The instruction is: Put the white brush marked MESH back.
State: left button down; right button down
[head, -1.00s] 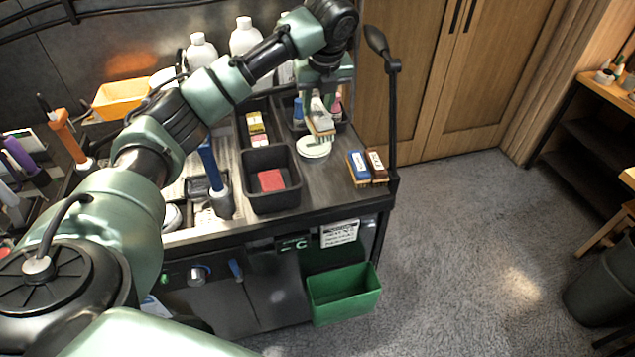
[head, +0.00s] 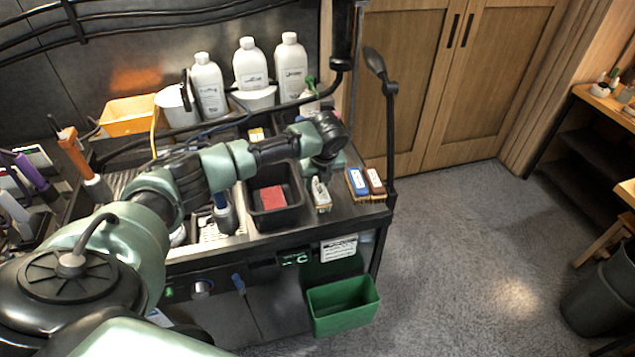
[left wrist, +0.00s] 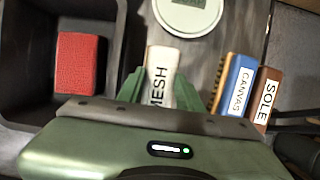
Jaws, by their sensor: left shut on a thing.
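My left gripper (head: 320,178) is shut on the white brush marked MESH (head: 321,197). In the left wrist view the brush (left wrist: 163,66) lies between the two green fingers, label readable. It is low over the dark counter; I cannot tell if its bristles touch the top. The blue CANVAS brush (head: 357,184) and the brown SOLE brush (head: 376,182) lie side by side to its right. They also show in the left wrist view, CANVAS (left wrist: 239,82) nearer and SOLE (left wrist: 266,95) farther right. There is a gap between MESH and CANVAS. My right gripper is not in view.
A black bin (head: 290,214) with a red block (head: 272,198) stands just left of the brush. A round white device (left wrist: 188,14) lies behind it. A lamp-like black post (head: 392,140) rises at the counter's right edge. White bottles (head: 250,68) stand at the back.

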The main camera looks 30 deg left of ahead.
pick_arm(q)
jog(key=shift+f, duration=0.8)
jog(key=shift+f, duration=0.1)
jog(key=c, duration=0.9)
grip_release()
jog(key=shift+c, duration=0.2)
jog(key=shift+r, duration=0.25)
jog(key=b+v, duration=0.2)
jog(key=v, duration=0.9)
jog(key=shift+r, duration=0.4)
jog(key=shift+s+d, duration=0.1)
